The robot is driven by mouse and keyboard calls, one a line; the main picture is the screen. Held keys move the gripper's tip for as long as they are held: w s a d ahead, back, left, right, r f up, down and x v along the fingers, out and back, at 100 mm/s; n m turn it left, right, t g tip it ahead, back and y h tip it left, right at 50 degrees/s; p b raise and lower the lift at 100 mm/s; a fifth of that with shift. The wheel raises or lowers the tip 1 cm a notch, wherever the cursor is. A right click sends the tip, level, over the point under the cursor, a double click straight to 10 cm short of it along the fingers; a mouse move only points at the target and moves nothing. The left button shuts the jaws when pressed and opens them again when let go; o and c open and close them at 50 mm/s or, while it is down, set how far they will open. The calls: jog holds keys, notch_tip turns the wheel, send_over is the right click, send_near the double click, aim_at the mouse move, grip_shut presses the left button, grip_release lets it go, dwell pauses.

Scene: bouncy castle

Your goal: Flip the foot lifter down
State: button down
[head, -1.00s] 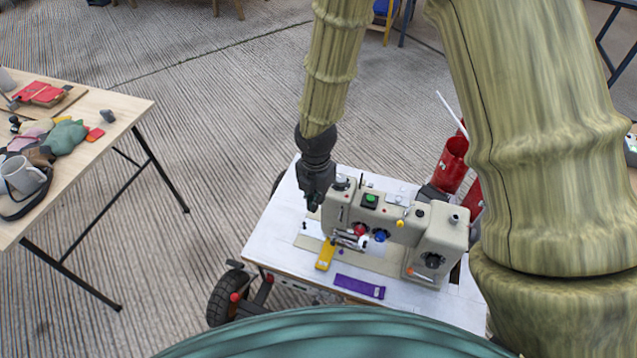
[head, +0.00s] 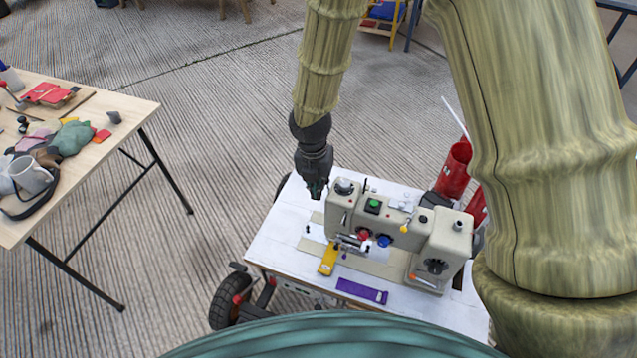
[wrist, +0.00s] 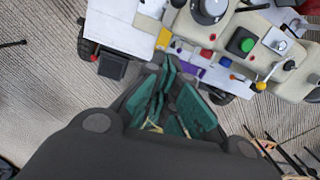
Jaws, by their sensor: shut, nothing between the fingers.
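The beige sewing machine (head: 395,225) stands on a white-topped cart. My gripper (head: 317,194) is shut and empty, pointing down just beyond the machine's left end; I cannot tell whether it touches the machine. In the wrist view my gripper's teal fingers (wrist: 176,76) lie below the machine's head, which carries a dial, a green button (wrist: 241,41) and coloured knobs. A red knob (head: 365,235) and a blue knob (head: 384,241) sit on the machine's near side, beside small metal parts around the needle. The foot lifter is too small or hidden to make out with certainty.
A yellow piece (head: 328,259) and a purple piece (head: 362,291) lie at the front of the cart top (head: 270,240). A red cylinder (head: 453,170) stands behind the machine at right. A cluttered wooden table (head: 125,112) is at left, with open floor between.

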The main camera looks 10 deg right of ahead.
jog(key=w+d+f+p, duration=0.2)
jog(key=w+f, duration=0.1)
jog(key=f, duration=0.3)
jog(key=shift+w, duration=0.3)
